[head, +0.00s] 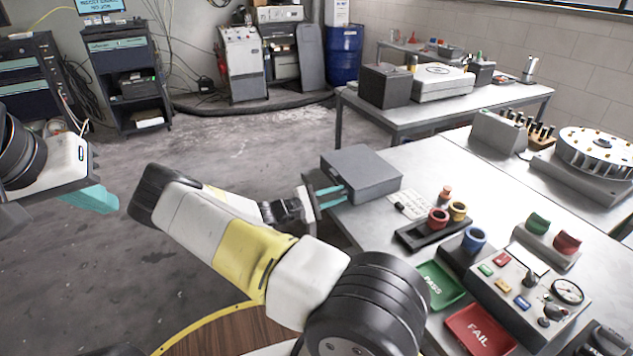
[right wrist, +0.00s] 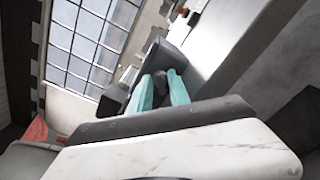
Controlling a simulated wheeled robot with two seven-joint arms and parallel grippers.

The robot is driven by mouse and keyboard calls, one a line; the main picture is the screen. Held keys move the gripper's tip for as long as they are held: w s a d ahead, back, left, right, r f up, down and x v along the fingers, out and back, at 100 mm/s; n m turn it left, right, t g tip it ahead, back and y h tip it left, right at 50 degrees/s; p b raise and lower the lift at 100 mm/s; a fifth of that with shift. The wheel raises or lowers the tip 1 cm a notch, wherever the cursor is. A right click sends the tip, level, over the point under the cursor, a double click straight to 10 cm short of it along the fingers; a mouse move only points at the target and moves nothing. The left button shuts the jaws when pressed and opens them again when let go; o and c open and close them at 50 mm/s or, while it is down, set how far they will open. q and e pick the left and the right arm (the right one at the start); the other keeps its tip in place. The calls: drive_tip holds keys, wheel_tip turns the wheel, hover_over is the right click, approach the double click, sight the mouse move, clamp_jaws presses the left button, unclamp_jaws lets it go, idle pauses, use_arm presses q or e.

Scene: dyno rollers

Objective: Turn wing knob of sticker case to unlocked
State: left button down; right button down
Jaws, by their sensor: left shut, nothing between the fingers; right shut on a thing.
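The sticker case is a grey box (head: 362,166) on the near left corner of the workbench. My right gripper (head: 334,194) is at its left-hand face, with teal fingers reaching to it. In the right wrist view the fingers (right wrist: 162,90) are closed around a small dark knob (right wrist: 160,80) on the face of the grey case (right wrist: 176,58). The knob's wings and any lock marks are hidden, so I cannot tell its turn position. My left gripper (head: 98,198) is shut and empty, over the floor at far left, away from the bench.
Beside the case lie a small white card (head: 410,204) and a black tray with red (head: 438,219) and yellow rings. A green PASS tray (head: 440,284), a red FAIL tray (head: 480,330) and a control panel (head: 530,290) stand nearer. The floor left of the bench is clear.

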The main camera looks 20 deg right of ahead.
drive_tip(key=m, duration=0.4)
drive_tip(key=shift+m, duration=0.3)
drive_tip(key=shift+f+m, duration=0.15)
drive_tip(key=shift+m, duration=1.75)
drive_tip(key=c, duration=1.5)
unclamp_jaws()
drive_tip(key=shift+c, duration=0.2)
